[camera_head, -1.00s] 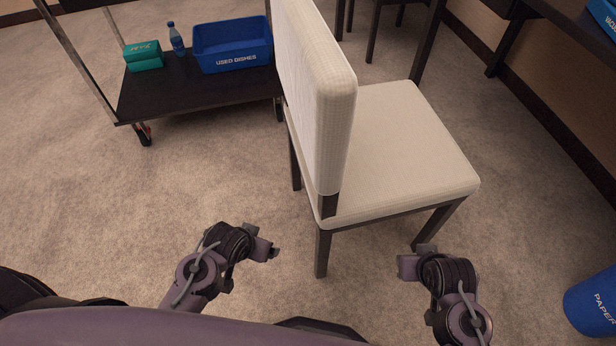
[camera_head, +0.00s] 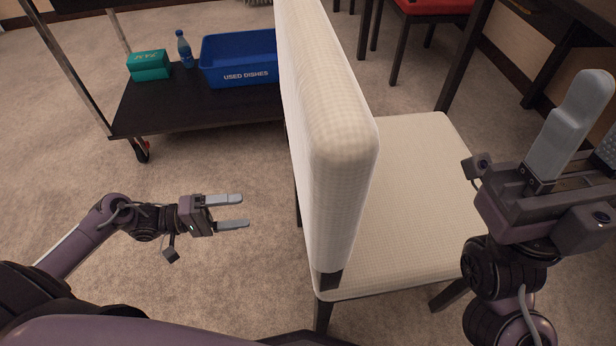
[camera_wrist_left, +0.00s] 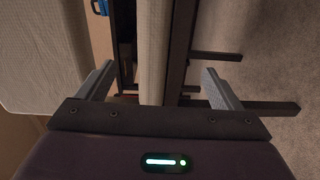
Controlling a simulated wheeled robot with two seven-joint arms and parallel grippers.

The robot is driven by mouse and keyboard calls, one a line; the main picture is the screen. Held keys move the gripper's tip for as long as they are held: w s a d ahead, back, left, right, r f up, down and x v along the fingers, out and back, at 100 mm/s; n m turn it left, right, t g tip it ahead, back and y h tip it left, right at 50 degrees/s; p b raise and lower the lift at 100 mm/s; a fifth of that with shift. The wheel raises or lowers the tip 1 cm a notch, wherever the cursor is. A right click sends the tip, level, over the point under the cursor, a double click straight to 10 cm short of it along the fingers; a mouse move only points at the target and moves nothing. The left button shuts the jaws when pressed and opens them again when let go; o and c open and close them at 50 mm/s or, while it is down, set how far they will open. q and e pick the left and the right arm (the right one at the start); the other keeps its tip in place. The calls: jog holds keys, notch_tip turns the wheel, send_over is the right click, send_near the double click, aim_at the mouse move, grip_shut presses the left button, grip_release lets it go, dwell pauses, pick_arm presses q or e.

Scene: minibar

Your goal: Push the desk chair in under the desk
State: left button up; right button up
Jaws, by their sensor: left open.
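The desk chair (camera_head: 420,190) has a pale checked seat and dark legs. Its upright pale back (camera_head: 325,130) stands on the left side of the seat. A dark piece of furniture (camera_head: 578,22), likely the desk, shows only in part at the top right. My left gripper (camera_head: 244,211) is open and empty, left of the chair back and apart from it.
A dark cart (camera_head: 190,110) stands at the upper left, close to the chair back. It carries a blue used-dishes bin (camera_head: 240,75), a bottle (camera_head: 185,50) and a teal box (camera_head: 150,65). A red-seated chair (camera_head: 435,6) is at the top. Carpet is clear at lower left.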

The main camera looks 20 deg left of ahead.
pick_arm(q)
jog(key=shift+r+b+x, duration=0.1)
jog(key=shift+r+x, duration=0.05)
jog(key=shift+x, duration=2.5)
jog(key=shift+r+b+x, duration=0.1)
jog(key=shift+r+x, duration=0.1)
jog(key=shift+x, duration=2.4)
jog(key=shift+r+b+x, duration=0.1)
jog(key=shift+r+x, duration=0.05)
jog(key=shift+x, duration=2.5)
grip_shut()
